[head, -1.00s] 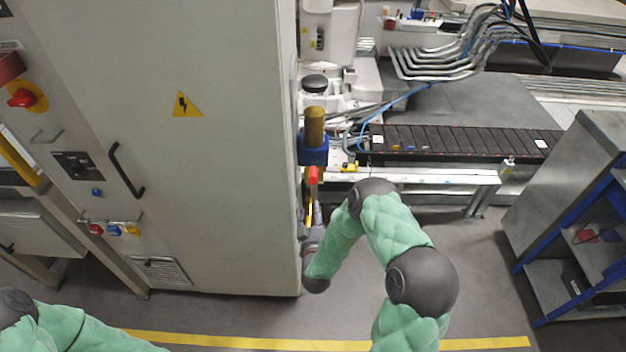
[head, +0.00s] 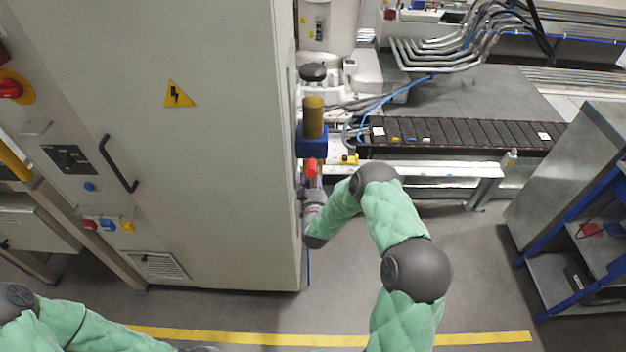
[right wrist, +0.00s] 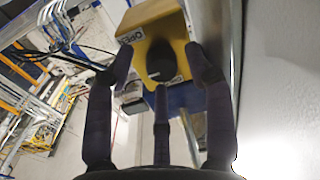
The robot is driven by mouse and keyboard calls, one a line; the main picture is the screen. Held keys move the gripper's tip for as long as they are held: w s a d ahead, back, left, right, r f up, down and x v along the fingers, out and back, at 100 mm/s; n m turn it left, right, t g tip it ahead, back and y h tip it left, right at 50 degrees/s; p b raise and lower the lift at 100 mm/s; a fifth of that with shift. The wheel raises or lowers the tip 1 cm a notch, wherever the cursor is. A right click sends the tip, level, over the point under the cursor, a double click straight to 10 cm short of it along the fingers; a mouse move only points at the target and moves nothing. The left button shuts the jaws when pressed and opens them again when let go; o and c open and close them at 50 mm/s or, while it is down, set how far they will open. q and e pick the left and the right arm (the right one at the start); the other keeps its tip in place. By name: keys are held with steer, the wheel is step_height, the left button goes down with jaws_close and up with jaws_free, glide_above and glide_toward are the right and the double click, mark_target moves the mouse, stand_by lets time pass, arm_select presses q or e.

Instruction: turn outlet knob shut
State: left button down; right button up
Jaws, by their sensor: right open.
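In the right wrist view a dark round knob (right wrist: 162,62) sits on the face of a yellow block (right wrist: 140,42). A label reading OPEN is on the block's left side. My right gripper (right wrist: 160,72) is open, with its dark fingers pointing at the knob from below and spread to either side of it. Whether any finger touches the knob I cannot tell. In the head view my right wrist (head: 313,205) is beside the cabinet's right edge, below a red part (head: 311,168); the fingers and knob are not clear there. My left arm shows at the bottom left, its gripper out of view.
A tall grey cabinet (head: 215,200) stands close left of my right wrist. A blue block (head: 312,143) with a brass-coloured cylinder (head: 313,117) is just above it. A conveyor (head: 460,133) lies behind, and a metal cart (head: 575,190) stands at right. Floor between is clear.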

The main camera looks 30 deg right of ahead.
jaws_close()
steer(key=shift+n, duration=0.3)
steer(key=shift+s+n+g, duration=0.1)
steer(key=shift+n+g, duration=0.15)
steer(key=shift+n, duration=3.9)
steer(key=shift+s+n+g, duration=0.1)
steer(key=shift+n+g, duration=0.15)
steer(key=shift+n, duration=3.9)
steer(key=shift+d, duration=0.15)
jaws_free()
steer(key=shift+d+r, duration=0.1)
